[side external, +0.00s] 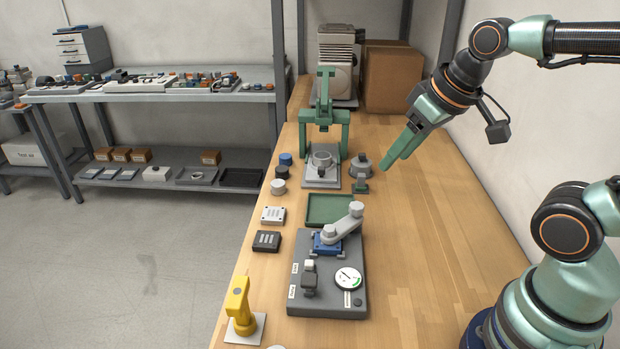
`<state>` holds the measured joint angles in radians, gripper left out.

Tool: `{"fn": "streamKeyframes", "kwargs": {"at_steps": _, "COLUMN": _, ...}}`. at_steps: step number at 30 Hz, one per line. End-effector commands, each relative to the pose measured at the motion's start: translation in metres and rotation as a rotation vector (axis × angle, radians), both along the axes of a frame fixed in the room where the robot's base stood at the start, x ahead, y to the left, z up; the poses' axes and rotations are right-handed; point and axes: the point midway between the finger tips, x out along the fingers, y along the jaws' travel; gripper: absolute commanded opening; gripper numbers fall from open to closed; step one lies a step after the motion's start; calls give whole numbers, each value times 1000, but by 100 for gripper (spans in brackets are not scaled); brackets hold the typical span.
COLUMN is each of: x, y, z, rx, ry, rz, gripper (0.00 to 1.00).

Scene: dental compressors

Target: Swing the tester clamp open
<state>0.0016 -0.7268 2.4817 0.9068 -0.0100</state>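The tester (300,255) is a dark grey plate on the wooden bench, with a round white dial gauge (347,279) and a small dark lever block (309,281). Its clamp (343,224) is a light grey arm with a round knob at its upper right end. The clamp's near end lies over a blue block (327,247) at the tester's back edge; what is under it is partly hidden. My gripper (394,163) hangs in the air behind and to the right of the clamp, apart from it. Its two green fingers look close together, and any gap is unclear.
A green tray (312,221) lies directly behind the tester. A green press frame (343,135) stands farther back, with a round grey part (361,166) beside it. A yellow tool (240,305) stands at front left. The bench's right side is clear.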

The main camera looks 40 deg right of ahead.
Motion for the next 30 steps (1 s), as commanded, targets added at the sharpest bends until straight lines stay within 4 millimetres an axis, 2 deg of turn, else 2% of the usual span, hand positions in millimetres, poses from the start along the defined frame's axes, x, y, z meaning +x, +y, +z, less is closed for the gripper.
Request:
{"fn": "streamKeyframes", "kwargs": {"at_steps": 5, "x": 17, "y": -4, "z": 0, "rx": -24, "ry": 92, "rz": 39, "gripper": 71}}
{"fn": "streamKeyframes", "kwargs": {"at_steps": 11, "x": 47, "y": -12, "z": -7, "rx": -52, "ry": 236, "rz": 116, "gripper": 71}}
{"fn": "streamKeyframes", "kwargs": {"at_steps": 19, "x": 86, "y": -23, "z": -33, "rx": -66, "ry": 408, "rz": 218, "gripper": 71}}
{"fn": "streamKeyframes", "kwargs": {"at_steps": 24, "x": 98, "y": -28, "z": -45, "rx": -64, "ry": 464, "rz": 256, "gripper": 71}}
{"fn": "streamKeyframes", "kwargs": {"at_steps": 30, "x": 100, "y": -29, "z": -55, "rx": -64, "ry": 482, "rz": 267, "gripper": 71}}
